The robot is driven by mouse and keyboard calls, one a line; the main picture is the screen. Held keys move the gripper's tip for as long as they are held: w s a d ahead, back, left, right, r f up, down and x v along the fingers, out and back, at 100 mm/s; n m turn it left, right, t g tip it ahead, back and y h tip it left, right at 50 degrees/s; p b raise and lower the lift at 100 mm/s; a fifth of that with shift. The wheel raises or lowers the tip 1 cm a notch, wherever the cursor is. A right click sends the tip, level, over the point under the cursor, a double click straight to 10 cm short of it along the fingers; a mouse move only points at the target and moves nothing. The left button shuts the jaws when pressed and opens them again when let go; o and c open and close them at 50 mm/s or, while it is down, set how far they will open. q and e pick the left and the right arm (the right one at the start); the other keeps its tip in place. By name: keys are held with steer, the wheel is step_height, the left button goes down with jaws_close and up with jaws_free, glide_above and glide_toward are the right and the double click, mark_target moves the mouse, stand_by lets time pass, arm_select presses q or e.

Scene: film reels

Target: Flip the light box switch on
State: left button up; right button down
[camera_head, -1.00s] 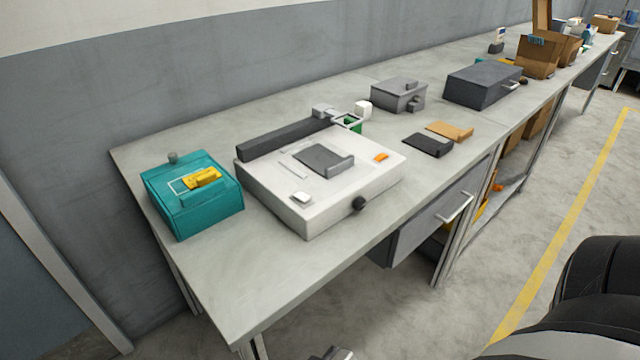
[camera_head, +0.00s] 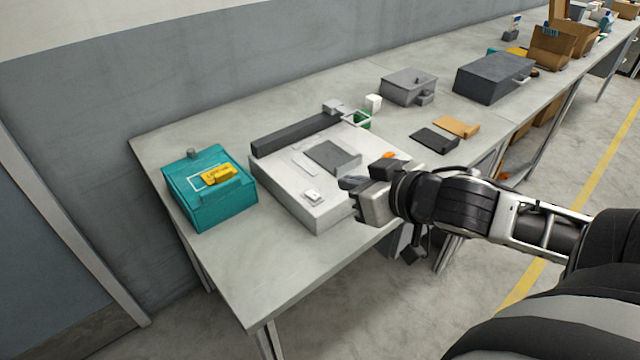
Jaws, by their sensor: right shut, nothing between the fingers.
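The light box (camera_head: 285,194) is a flat white box on the grey workbench, with a dark bar along its back edge and a grey plate (camera_head: 333,156) on top. A small white rocker-like piece (camera_head: 313,196) sits on its top near the front left corner; I take it for the switch. My right gripper (camera_head: 347,197) is shut and empty. It is at the box's front right side and hides the dark knob there and part of the front face. I cannot tell whether it touches the box. My left gripper is out of view.
A teal box (camera_head: 222,209) with a yellow item on its lid (camera_head: 219,174) stands left of the light box. A small grey box (camera_head: 408,87), a dark case (camera_head: 494,78), a black pouch (camera_head: 434,139) and a tan pouch (camera_head: 457,127) lie to the right. The bench's front left is clear.

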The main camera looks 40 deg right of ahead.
steer(key=shift+w+r, duration=0.1)
steer(key=shift+r, duration=0.25)
glide_above(320, 206)
steer(key=f, duration=0.4)
steer(key=shift+w+f, duration=0.15)
steer(key=shift+w, duration=0.25)
steer(key=f, duration=0.3)
steer(key=shift+s+f, duration=0.1)
steer(key=shift+s, duration=0.2)
steer(key=shift+s+f, duration=0.1)
steer(key=shift+f, duration=0.35)
